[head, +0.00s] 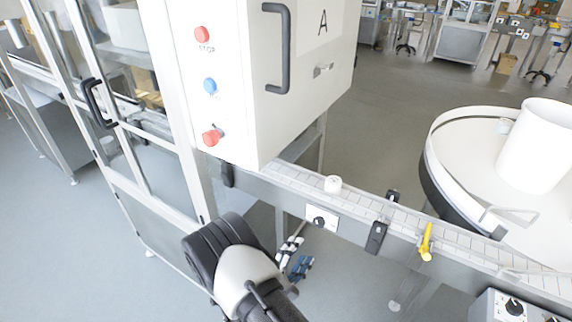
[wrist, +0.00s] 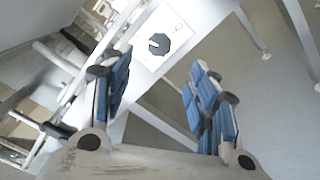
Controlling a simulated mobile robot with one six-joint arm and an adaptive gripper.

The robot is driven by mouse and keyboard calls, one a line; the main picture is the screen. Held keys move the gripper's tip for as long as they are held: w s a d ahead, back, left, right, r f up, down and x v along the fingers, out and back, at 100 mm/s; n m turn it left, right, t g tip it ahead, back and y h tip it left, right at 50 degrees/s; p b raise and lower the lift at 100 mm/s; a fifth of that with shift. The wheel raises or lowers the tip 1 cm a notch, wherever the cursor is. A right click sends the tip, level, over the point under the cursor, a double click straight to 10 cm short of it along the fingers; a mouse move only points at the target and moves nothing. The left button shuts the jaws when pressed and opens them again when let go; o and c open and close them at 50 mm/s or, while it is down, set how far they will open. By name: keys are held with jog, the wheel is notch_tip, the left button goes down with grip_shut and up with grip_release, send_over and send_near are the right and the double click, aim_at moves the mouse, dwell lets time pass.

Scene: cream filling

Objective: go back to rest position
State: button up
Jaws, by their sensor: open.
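My gripper (head: 296,258) shows in the head view below the conveyor, beside the white plate with the black knob. Its blue-padded fingers stand apart with nothing between them. In the wrist view my gripper (wrist: 162,105) is also open and empty. The black knob (wrist: 158,43) on its white plate shows beyond the fingers, near the left one. In the head view the same knob (head: 319,221) sits on the conveyor's front side.
The white control cabinet (head: 240,70) and glass doors stand left. A round turntable (head: 465,150) stands right. Grey floor is open at lower left.

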jog(key=w+a+r+m+g+y, duration=0.1)
jog(key=w+a+r+m+y, duration=0.1)
jog(key=w+r+m+y, duration=0.3)
jog(key=w+a+r+m+g+y, duration=0.2)
jog(key=w+a+r, duration=0.15)
jog(key=r, duration=0.25)
jog(key=s+r+m+g+y, duration=0.1)
jog(key=s+r+m+y, duration=0.3)
jog(key=r, duration=0.8)
jog(key=s+d+r+m+g, duration=0.2)
jog(key=s+d, duration=0.2)
jog(key=s, duration=0.6)
jog(key=s+d+r+m+g, duration=0.2)
jog(key=s+d, duration=0.2)
jog(key=s, duration=0.6)
jog(key=s+d+r+m+g, duration=0.1)
jog(key=s+d, duration=0.3)
jog(key=s, duration=0.7)
jog(key=shift+r+m+g, duration=0.4)
jog(key=shift+r, duration=0.45)
jog(key=shift+s, duration=0.1)
